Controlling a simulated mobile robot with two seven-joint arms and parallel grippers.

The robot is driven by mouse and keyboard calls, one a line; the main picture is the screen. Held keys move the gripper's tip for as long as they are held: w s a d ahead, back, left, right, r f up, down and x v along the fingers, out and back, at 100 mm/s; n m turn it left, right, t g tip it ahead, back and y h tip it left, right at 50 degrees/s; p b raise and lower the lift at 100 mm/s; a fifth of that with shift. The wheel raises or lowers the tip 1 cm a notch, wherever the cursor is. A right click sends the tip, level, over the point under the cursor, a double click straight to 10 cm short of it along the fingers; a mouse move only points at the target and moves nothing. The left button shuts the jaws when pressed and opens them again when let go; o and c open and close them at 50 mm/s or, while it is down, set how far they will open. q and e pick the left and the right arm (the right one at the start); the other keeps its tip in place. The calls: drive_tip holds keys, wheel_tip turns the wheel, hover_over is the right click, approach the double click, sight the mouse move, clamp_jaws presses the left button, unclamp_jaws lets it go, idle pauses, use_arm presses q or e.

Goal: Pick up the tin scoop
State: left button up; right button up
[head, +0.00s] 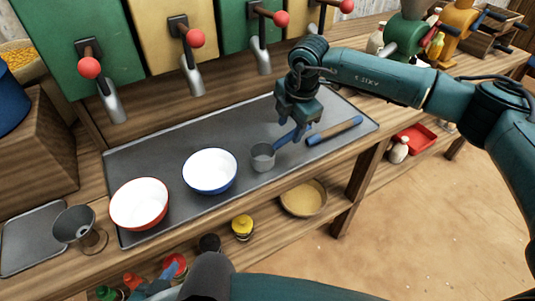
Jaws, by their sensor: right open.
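The tin scoop (263,157) lies on the grey metal tray (160,165) on the counter. It has a small grey cup, and its blue handle points up and right. My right gripper (299,122) points down over the handle's far end and is open. Its fingers partly hide the handle, and I cannot tell whether they touch it. My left gripper (163,281) is low at the bottom edge, far from the scoop and partly hidden by my own arm; its jaws are unclear.
A blue-rimmed white bowl (210,171) and a red-rimmed white bowl (139,203) stand left of the scoop. A wooden stick with blue ends (335,130) lies close on the right. Dispensers with red-knobbed levers (89,68) stand behind. A metal cup (75,226) stands at left.

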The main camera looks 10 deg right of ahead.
sight(290, 134)
wheel_tip(290, 134, down, 4)
drive_tip(key=shift+w+f, duration=0.15)
drive_tip(key=shift+f, duration=0.05)
drive_tip(key=shift+c, duration=0.4)
clamp_jaws()
